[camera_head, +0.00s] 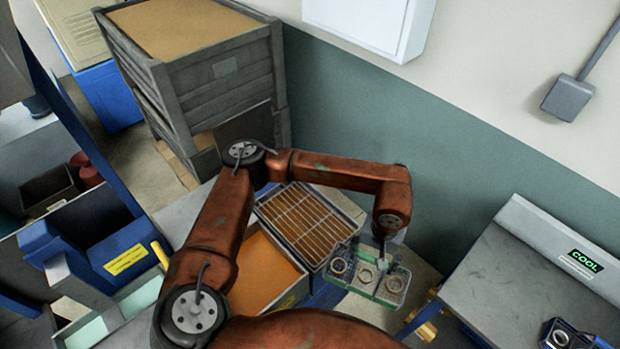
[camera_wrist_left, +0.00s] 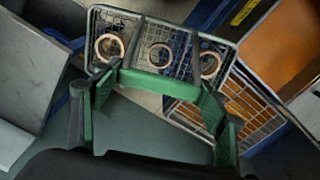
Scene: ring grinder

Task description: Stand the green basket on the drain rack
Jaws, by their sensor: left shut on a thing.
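The green basket (camera_head: 391,285) is a wire basket with three compartments, each with a metal ring in it. My left gripper (camera_head: 382,254) is shut on it from above. In the left wrist view the basket (camera_wrist_left: 145,47) shows its mesh, its rings and a green bar between the fingers (camera_wrist_left: 158,98). The drain rack (camera_head: 300,216) is a grid of bars in a grey tray, left of the basket in the head view. The basket hangs near the rack's right end; its height above the rack is hard to tell. My right gripper is not in view.
An orange-brown filled bin (camera_head: 262,275) stands beside the rack, partly behind my left arm. A grey bench (camera_head: 530,280) marked COOL is at the right, with a dark blue item (camera_head: 565,336) on it. A stacked grey crate (camera_head: 215,85) stands behind. The rack's top looks clear.

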